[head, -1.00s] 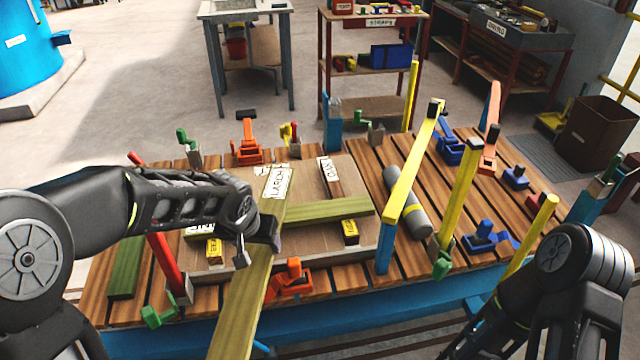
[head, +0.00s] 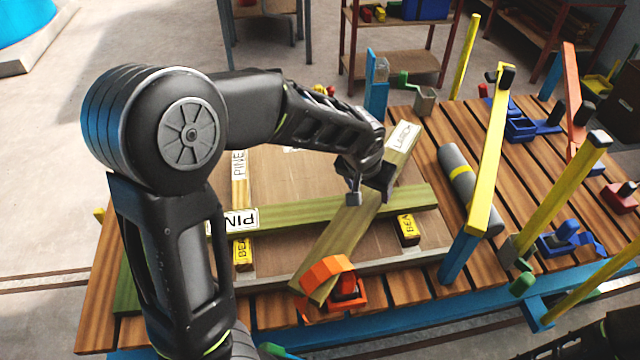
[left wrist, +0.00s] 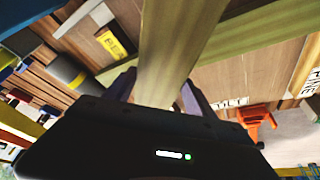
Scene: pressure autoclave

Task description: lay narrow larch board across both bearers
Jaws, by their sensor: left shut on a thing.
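The narrow larch board (head: 345,230), pale and labelled LARCH at its far end, is gripped by my left gripper (head: 372,192). It slants from back right to front left, crossing above a green board (head: 300,217) labelled PINE. Its near end is by an orange clamp (head: 342,285); whether it touches is unclear. Two bearers with yellow labels show, the left bearer (head: 243,252) and the right bearer (head: 408,230), with the green board across them. In the left wrist view the larch board (left wrist: 175,50) runs between the fingers. My right gripper is out of view.
A grey cylinder with a yellow band (head: 465,185) lies right of the bearers. Yellow posts and a yellow bar (head: 490,150) rise nearby. Blue clamps (head: 570,240) stand on the slatted bench at right. A grey strip (head: 400,262) edges the brown panel in front.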

